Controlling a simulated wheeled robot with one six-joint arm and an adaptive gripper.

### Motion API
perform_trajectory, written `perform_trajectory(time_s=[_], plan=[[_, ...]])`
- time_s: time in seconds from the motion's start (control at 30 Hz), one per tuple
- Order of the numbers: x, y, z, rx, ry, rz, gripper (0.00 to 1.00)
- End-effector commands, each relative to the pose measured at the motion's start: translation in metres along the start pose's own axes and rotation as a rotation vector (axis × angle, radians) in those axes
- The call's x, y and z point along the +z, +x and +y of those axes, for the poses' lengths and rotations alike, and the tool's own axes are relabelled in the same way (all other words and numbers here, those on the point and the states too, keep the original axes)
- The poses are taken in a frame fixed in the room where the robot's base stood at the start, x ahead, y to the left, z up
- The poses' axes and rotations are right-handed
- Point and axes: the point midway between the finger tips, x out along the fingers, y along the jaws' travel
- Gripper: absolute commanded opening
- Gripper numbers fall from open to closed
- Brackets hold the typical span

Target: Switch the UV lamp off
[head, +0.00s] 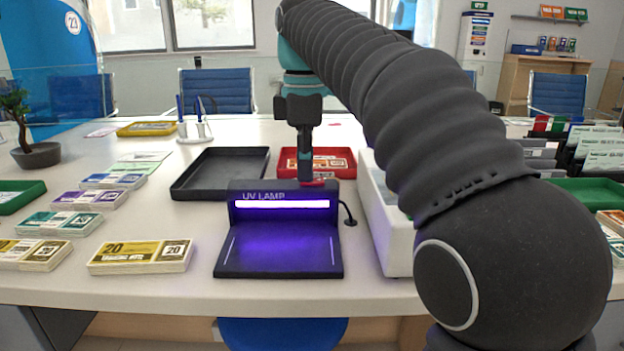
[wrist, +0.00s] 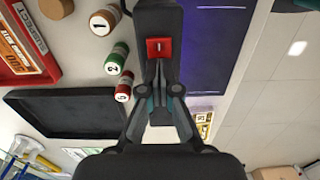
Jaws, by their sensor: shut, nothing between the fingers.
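The UV lamp (head: 278,256) is a black unit on the counter with an upright hood and a flat base. Its tube (head: 282,204) glows violet and lights the base purple. A red rocker switch (wrist: 159,47) with a white mark sits on top of the hood; in the head view the switch (head: 313,184) shows only partly at the hood's right. My gripper (head: 305,178) points down over the hood, shut and empty. In the wrist view the fingertips (wrist: 157,68) are right beside the switch; I cannot tell whether they touch it.
A black tray (head: 190,183) and a red tray (head: 335,168) lie behind the lamp. A white machine (head: 385,225) stands close to its right, with a cable between. Banknote stacks (head: 140,256) lie on the left. Small rolls (wrist: 117,58) lie near the switch in the wrist view.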

Motion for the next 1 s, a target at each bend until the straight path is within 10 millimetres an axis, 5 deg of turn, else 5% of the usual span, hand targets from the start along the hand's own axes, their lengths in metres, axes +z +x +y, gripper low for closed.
perform_trajectory(time_s=[0.27, 1.0], plan=[[0.0, 0.0, 0.0, -0.002, 0.0, -0.001, 0.0], [0.0, -0.048, 0.0, 0.0, 0.0, 0.0, 0.0]])
